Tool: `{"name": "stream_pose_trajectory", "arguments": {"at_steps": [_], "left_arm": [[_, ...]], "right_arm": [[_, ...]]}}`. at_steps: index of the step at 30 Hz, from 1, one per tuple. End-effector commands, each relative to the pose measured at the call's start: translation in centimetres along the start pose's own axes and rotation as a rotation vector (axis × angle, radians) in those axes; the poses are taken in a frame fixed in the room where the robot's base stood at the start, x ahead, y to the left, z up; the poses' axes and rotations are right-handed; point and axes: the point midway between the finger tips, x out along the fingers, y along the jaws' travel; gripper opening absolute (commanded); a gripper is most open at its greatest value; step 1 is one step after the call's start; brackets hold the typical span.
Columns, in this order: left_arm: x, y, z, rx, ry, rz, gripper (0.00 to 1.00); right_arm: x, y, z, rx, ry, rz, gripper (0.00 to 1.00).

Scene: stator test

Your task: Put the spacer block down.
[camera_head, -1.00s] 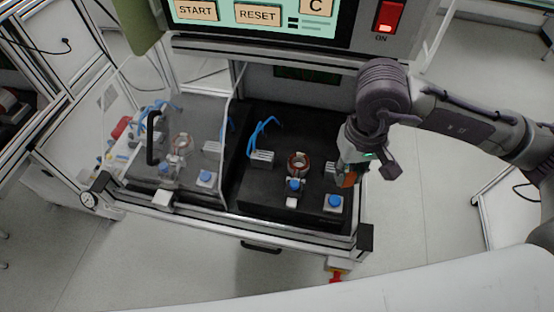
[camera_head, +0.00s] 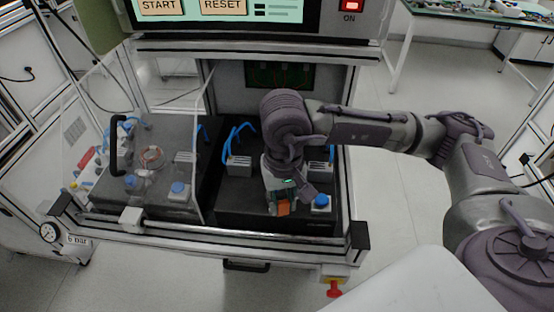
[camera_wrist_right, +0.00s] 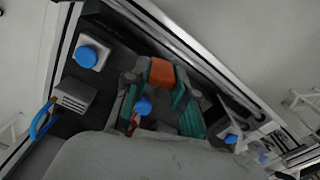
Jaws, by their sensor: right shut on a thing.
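The spacer block appears to be the orange block (camera_head: 284,209), low in the right test bay. It also shows in the right wrist view (camera_wrist_right: 162,72). My right gripper (camera_head: 281,198) is shut on it, with the teal-lined fingers at either side. The block is over the front part of the dark base plate (camera_head: 235,205), left of a blue-topped fixture (camera_head: 321,202). I cannot tell whether the block touches the plate. My right wrist hides the middle of this bay. My left gripper is not in view.
A clear cover with a black handle (camera_head: 118,145) stands over the left bay, which holds a copper-ringed stator (camera_head: 151,156). Grey clamps with blue hoses (camera_head: 238,166) stand behind and left. A metal frame rail (camera_head: 250,239) runs along the front. A control panel (camera_head: 225,8) hangs above.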

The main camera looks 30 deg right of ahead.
Motion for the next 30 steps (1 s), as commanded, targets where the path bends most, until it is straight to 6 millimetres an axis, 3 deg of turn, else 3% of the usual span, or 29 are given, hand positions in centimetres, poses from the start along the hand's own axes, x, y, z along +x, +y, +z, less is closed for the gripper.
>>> {"name": "stream_pose_trajectory", "arguments": {"at_steps": [6,12,17,30], "left_arm": [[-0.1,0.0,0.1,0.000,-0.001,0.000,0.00],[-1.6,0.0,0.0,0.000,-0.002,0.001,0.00],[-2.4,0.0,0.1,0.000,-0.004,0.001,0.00],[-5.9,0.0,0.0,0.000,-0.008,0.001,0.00]], "right_arm": [[-1.6,1.1,-2.9,0.611,0.004,0.000,0.11],[-4.2,1.8,-4.5,1.015,0.000,-0.001,0.11],[-4.4,1.2,-5.3,1.123,-0.005,0.000,0.11],[1.1,-6.5,-10.1,1.126,-0.004,0.000,0.11]]}}
